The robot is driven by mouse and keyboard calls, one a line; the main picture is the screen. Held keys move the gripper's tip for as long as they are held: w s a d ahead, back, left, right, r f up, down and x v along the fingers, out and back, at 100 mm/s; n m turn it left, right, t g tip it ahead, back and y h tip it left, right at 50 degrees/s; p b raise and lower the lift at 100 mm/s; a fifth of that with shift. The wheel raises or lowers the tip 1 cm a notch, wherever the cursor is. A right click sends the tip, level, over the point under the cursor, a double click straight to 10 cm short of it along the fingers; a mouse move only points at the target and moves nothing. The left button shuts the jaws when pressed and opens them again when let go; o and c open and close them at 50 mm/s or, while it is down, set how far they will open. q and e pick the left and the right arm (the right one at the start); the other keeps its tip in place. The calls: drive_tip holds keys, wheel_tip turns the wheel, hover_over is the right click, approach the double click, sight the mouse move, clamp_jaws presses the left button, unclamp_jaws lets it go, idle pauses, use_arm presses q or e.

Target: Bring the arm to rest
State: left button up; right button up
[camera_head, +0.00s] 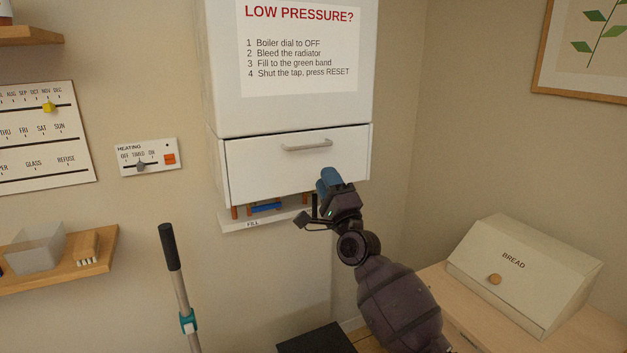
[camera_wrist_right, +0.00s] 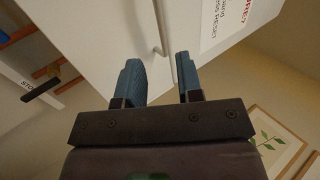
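My right arm reaches up from the lower right in the head view. Its gripper (camera_head: 328,182) is in front of the white boiler's lower panel (camera_head: 262,170), below and right of the panel's grey bar handle (camera_head: 306,146). In the right wrist view the gripper's two blue fingers (camera_wrist_right: 159,82) stand apart with an empty gap. The bar handle (camera_wrist_right: 159,28) shows beyond the gap and appears apart from the fingers. My left gripper is in neither view.
A shelf labelled FILL (camera_head: 280,220), with pipes and a blue lever (camera_head: 267,207), is under the boiler. A black-gripped pole (camera_head: 178,270) stands at left. A bread box (camera_head: 520,270) sits on the counter at right. A heating panel (camera_head: 147,157) is on the wall.

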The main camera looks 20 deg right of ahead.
drive_tip(key=s+a+f+n+g+y, duration=0.1)
drive_tip(key=s+a+f+n+g, duration=0.15)
drive_tip(key=s+f+n, duration=0.45)
drive_tip(key=s+a+f+n+g, duration=0.1)
drive_tip(key=s+f+n+g, duration=0.25)
drive_tip(key=f+n, duration=0.75)
drive_tip(key=s+d+f+g+h, duration=0.1)
drive_tip(key=s+f+g, duration=0.2)
drive_tip(key=s+f, duration=0.8)
drive_tip(key=s+d+f+g+h, duration=0.1)
drive_tip(key=s+f+g, duration=0.3)
drive_tip(key=s+f, duration=0.7)
drive_tip(key=s+h, duration=0.1)
drive_tip(key=s, duration=0.4)
drive_tip(key=shift+d+f, duration=0.25)
drive_tip(key=shift+f, duration=0.1)
